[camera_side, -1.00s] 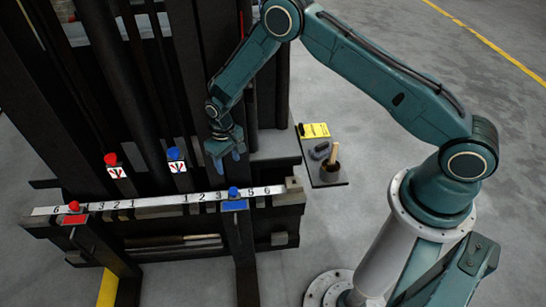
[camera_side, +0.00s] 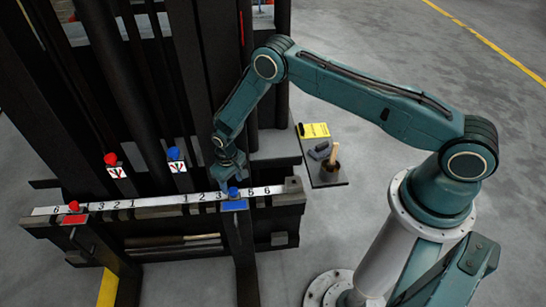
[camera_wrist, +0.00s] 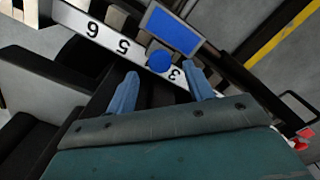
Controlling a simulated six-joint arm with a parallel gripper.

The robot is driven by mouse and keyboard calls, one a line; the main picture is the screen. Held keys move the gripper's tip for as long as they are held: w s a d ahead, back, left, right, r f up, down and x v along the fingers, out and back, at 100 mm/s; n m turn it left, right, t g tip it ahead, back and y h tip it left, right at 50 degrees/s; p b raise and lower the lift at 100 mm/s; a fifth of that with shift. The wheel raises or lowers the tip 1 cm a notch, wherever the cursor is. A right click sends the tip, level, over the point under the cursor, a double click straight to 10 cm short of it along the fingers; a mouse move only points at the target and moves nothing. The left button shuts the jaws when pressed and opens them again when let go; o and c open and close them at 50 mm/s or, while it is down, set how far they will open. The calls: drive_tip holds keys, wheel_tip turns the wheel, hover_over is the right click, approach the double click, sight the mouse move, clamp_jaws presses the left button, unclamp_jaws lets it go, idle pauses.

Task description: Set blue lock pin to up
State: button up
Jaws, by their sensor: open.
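The blue lock pin (camera_side: 233,193) has a round blue knob and stands at the numbered white bar, by the blue plate (camera_side: 236,205) on the right fork. Whether the pin is up or down is hard to tell. My gripper (camera_side: 231,181) is open and empty, pointing down just above and behind the knob. In the wrist view, the knob of the blue lock pin (camera_wrist: 160,62) lies just beyond and between my two blue fingertips (camera_wrist: 161,72), with no visible contact. The blue plate (camera_wrist: 172,30) shows past it.
The numbered bar (camera_side: 150,202) runs across the forklift carriage. A red knob (camera_side: 74,205) with a red plate sits on the left fork. Red (camera_side: 110,158) and blue (camera_side: 173,153) lever knobs stand behind. Dark mast columns rise close to my arm.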

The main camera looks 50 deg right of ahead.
sight(233, 190)
drive_tip(key=shift+f, duration=1.65)
drive_tip(key=shift+c, duration=0.4)
